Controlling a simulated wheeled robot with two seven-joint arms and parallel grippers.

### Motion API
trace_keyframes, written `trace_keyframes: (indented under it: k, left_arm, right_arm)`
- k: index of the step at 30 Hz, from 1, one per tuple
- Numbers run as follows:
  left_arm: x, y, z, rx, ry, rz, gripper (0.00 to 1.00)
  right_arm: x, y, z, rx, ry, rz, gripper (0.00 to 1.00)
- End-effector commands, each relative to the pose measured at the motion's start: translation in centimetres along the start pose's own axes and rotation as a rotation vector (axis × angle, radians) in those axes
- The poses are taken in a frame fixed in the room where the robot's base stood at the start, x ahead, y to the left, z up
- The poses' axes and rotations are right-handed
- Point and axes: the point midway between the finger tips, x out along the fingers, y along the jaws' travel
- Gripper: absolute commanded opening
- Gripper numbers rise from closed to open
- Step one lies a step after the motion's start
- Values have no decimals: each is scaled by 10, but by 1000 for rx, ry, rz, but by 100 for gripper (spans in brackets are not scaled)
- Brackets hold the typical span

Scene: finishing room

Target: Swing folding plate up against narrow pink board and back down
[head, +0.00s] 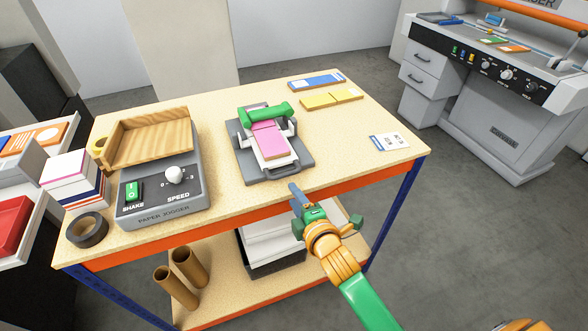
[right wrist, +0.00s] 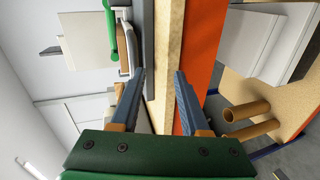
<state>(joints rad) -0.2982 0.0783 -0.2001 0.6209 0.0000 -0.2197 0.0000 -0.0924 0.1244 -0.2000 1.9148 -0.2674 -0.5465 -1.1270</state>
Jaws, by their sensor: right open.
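A small folding device stands in the middle of the table, on a grey base (head: 300,165). A narrow pink board (head: 270,141) lies on its pale bed. A green bar (head: 264,115) crosses the far end of the board, held by grey side brackets. Which part is the folding plate I cannot tell for sure. My right gripper (head: 294,190) is at the table's front edge, nearer than the device and apart from it. In the right wrist view its two fingers (right wrist: 160,76) are spread and empty; the green bar (right wrist: 110,32) shows beyond them. My left gripper is not in view.
A paper jogger (head: 165,200) with a wooden tray stands left of the device. Blue (head: 317,80) and yellow (head: 331,98) pads lie behind it, and a white card (head: 389,142) lies to the right. A lower shelf holds two cardboard tubes (head: 189,266). The tabletop's right part is mostly clear.

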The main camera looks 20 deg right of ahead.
Motion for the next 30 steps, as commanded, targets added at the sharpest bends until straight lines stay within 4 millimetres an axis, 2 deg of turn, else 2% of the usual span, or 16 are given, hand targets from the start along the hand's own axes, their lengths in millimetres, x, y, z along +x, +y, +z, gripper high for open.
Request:
trace_keyframes:
  k: [1,4,12,15,19,26,27,30]
  left_arm:
    - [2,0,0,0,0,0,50]
    - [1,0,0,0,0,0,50]
    - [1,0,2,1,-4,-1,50]
    - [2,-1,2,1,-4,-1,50]
    - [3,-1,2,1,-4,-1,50]
    - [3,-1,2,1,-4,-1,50]
    - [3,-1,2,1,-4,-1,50]
    - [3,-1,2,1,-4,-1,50]
  right_arm:
    - [-2,16,-1,-36,1,42,45]
    - [0,31,-2,-73,-2,73,45]
    - [46,34,-2,-71,-2,70,45]
    - [57,34,-2,-69,-1,70,45]
    - [64,34,-2,-68,-1,69,45]
    - [65,34,-2,-68,0,69,45]
    - [65,34,-2,-68,0,69,43]
    - [65,34,-2,-68,0,69,16]
